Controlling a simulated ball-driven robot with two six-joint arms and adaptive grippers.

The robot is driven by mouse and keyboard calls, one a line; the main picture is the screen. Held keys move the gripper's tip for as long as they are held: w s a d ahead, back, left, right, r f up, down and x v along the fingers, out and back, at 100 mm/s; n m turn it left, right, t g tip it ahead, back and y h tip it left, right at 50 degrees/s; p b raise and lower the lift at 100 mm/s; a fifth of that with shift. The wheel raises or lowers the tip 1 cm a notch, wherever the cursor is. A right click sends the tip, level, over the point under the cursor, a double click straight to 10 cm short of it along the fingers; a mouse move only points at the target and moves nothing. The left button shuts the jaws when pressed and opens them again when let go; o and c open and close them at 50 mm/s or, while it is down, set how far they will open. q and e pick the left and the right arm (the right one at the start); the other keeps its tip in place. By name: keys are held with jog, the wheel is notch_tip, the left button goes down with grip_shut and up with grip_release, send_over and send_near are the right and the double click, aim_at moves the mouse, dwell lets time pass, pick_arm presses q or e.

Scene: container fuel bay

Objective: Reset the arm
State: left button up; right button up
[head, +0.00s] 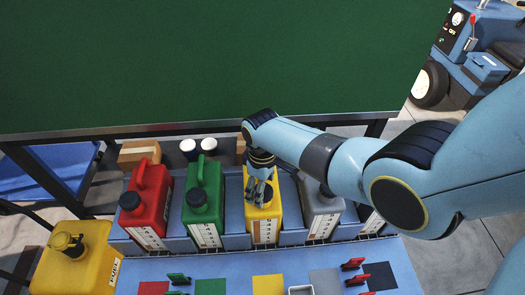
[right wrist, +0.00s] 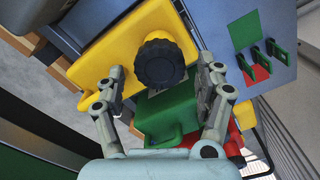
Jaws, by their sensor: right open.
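My right arm reaches in from the right in the head view. Its gripper (head: 260,190) is over the top of the yellow canister (head: 262,224) in the rack, partly covering it. In the right wrist view the gripper (right wrist: 162,72) is open, with one finger on each side of the yellow canister's black ribbed cap (right wrist: 160,62). Gaps show between cap and fingers, and nothing is held. The yellow canister (right wrist: 112,47) also shows there, with the green canister (right wrist: 170,112) between the fingers nearer the wrist. My left gripper is in neither view.
Red (head: 150,205), green (head: 204,205) and grey (head: 321,215) canisters stand in the blue rack beside the yellow one. A larger yellow fuel can (head: 72,262) stands at left. Coloured squares and small clips lie on the blue surface (head: 235,268) in front. A green panel (head: 200,60) rises behind.

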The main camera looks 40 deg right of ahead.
notch_tip(320, 180, up, 3)
jog(key=shift+r+p, duration=0.1)
jog(key=shift+p, duration=0.45)
jog(key=shift+r, duration=1.2)
jog(key=shift+s, duration=0.1)
